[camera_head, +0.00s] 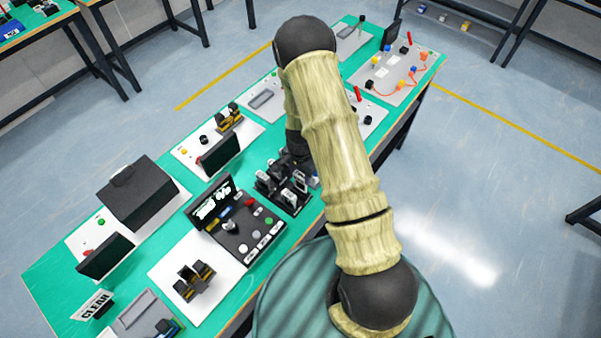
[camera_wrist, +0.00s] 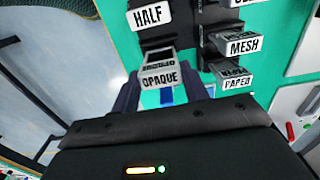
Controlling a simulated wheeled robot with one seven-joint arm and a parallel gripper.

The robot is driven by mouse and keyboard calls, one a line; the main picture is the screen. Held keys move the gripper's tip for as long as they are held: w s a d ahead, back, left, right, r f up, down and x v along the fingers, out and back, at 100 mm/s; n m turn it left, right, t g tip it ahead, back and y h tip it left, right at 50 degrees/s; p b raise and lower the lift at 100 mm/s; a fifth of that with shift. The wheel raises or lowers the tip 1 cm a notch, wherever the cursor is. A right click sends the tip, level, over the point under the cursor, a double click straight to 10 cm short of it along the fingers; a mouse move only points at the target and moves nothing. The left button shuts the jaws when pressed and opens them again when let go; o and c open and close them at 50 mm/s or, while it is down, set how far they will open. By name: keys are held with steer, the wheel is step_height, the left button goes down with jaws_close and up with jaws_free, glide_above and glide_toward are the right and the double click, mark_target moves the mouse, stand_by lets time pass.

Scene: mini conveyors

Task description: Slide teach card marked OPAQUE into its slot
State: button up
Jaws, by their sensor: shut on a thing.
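The teach card marked OPAQUE (camera_wrist: 160,78) is in the wrist view, its label facing the camera. My gripper (camera_wrist: 162,92) is shut on it, with one dark finger at each side of the card. The card is next to the black card rack (camera_wrist: 183,14), in line with the card marked HALF; I cannot tell whether it still touches a rack holder. In the head view the rack (camera_head: 270,187) stands near the table's front edge.
Cards marked MESH (camera_wrist: 243,46) and PAPER (camera_wrist: 236,80) stand in the rack beside the held card. A black control panel (camera_head: 240,240) with a lit display is left of the rack. A CLEAR card (camera_head: 93,305) stands at the table's near left.

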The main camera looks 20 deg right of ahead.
steer(key=shift+f+b, duration=1.65)
steer(key=shift+f, duration=0.35)
stand_by(0.4)
steer(key=o, duration=1.1)
step_height(320, 180, up, 18)
steer(key=b, duration=0.3)
steer(key=shift+f, duration=0.25)
stand_by(0.3)
steer(key=s+r+n+t, duration=0.1)
steer(key=s+r+n, duration=0.1)
steer(key=s+n, duration=0.1)
steer(key=s+r+n, duration=0.3)
steer(key=s+n, duration=0.1)
steer(key=s, duration=0.2)
steer(key=s+r+n+t, duration=0.1)
steer(key=s+r+n, duration=0.2)
steer(key=s, duration=0.2)
steer(key=shift+s+r+n+t, duration=0.2)
steer(key=shift+n+t, duration=0.1)
steer(key=shift+n, duration=0.1)
